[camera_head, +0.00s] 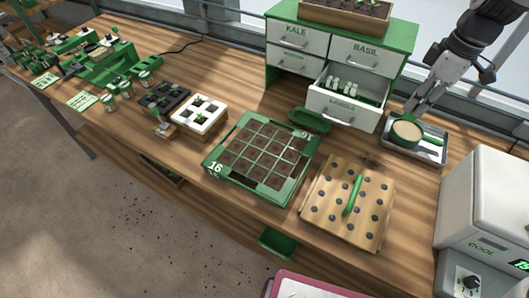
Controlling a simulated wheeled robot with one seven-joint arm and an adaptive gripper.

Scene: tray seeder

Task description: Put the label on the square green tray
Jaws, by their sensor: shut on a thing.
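The square green tray (219,165) lies in the middle of the bench. My gripper (415,108) is at the right, over a metal tray (440,157). Small white pieces (343,86) stand in the open drawer (345,113); I cannot tell whether one is the label. No label shows clearly on the square tray.
A wooden board (330,222) with dark dots and a green handle lies right of the square tray. A white device (487,210) stands at the right edge. A white cell tray (199,117) and a black one (165,97) lie left. The open drawer juts over the bench.

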